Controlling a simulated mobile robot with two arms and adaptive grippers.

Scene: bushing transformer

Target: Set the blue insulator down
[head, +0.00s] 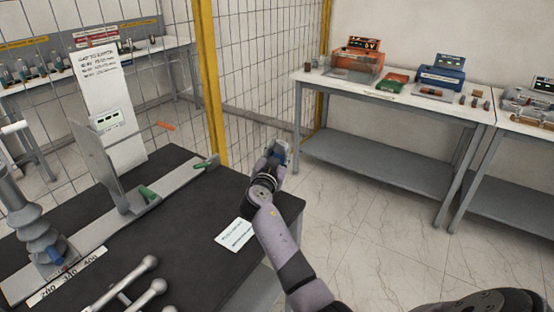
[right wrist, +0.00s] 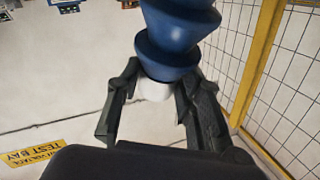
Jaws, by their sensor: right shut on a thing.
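The blue insulator (right wrist: 178,38) is ribbed and has a white end piece (right wrist: 154,90). In the right wrist view it stands between the two black fingers of my right gripper (right wrist: 160,85), which is shut on it near that white end. In the head view my right gripper (head: 277,155) is off the far right edge of the dark-topped bench (head: 185,215). There the arm and gripper mostly hide the insulator. My left gripper is not in view.
A grey ribbed insulator (head: 38,235) stands on the bench's left, near a scale strip and grey rods with ball ends (head: 149,262). A white card (head: 235,233) lies near the bench's right edge. A white table (head: 395,95) with instruments stands behind; open floor lies between.

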